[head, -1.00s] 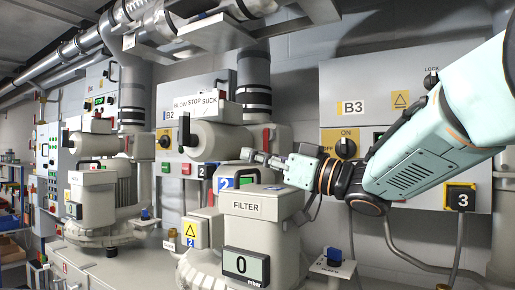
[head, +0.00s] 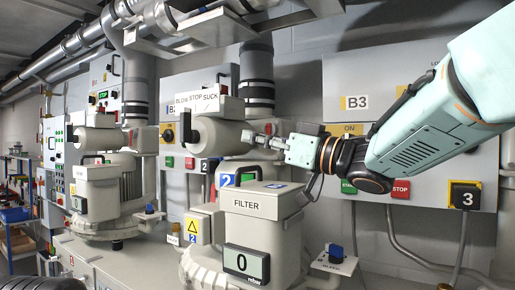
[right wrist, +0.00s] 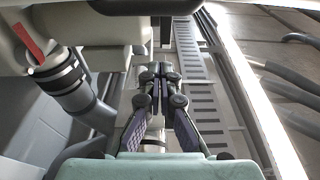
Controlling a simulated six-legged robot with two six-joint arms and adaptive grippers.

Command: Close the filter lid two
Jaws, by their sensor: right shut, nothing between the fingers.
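The filter housing two (head: 262,232) is a grey box with a FILTER label and a display reading 0. My left gripper is not in view.
A grey blower cylinder (head: 220,138) with a BLOW STOP SUCK sign sits just left of the gripper. Panel B3 (head: 400,90) stands behind my arm. The BLEED valve (head: 335,255) is right of the filter. A red lever (right wrist: 30,40) shows in the right wrist view.

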